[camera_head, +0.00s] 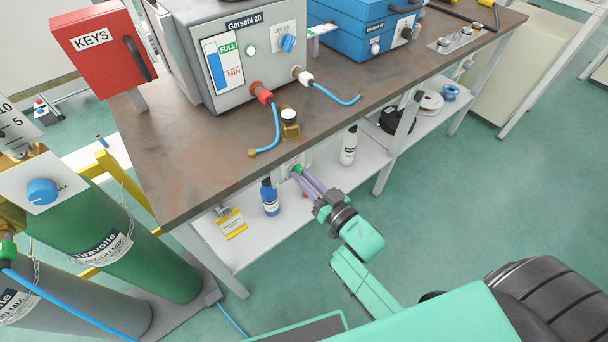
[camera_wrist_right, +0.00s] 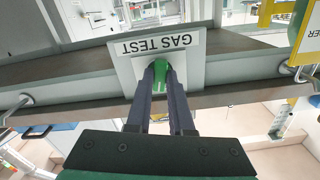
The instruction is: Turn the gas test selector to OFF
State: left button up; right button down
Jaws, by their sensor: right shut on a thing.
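The gas test selector has a green knob (camera_wrist_right: 160,72) on a pale plate (camera_wrist_right: 196,73) fixed to the bench's front edge. Its label (camera_wrist_right: 157,43) reads GAS TEST and appears upside down in the right wrist view. In the head view the green knob (camera_head: 297,169) shows just under the bench top. My right gripper (camera_wrist_right: 161,80) is shut on the knob, one finger on each side of it. In the head view my right gripper (camera_head: 302,173) reaches it from the lower right. I cannot read the knob's position or any OFF mark. My left gripper is not in view.
The bench top (camera_head: 190,155) lies above the selector. A brass fitting (camera_head: 289,125) and blue hose sit near its edge. A blue bottle (camera_head: 269,198) and a white bottle (camera_head: 349,146) stand on the lower shelf beside my right gripper.

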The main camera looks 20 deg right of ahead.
jog(key=shift+n+p, duration=0.7)
jog(key=shift+n, duration=3.6)
jog(key=c, duration=0.8)
grip_release()
jog(key=v, duration=1.4)
jog(key=shift+s+b, duration=0.3)
jog(key=shift+b, duration=0.05)
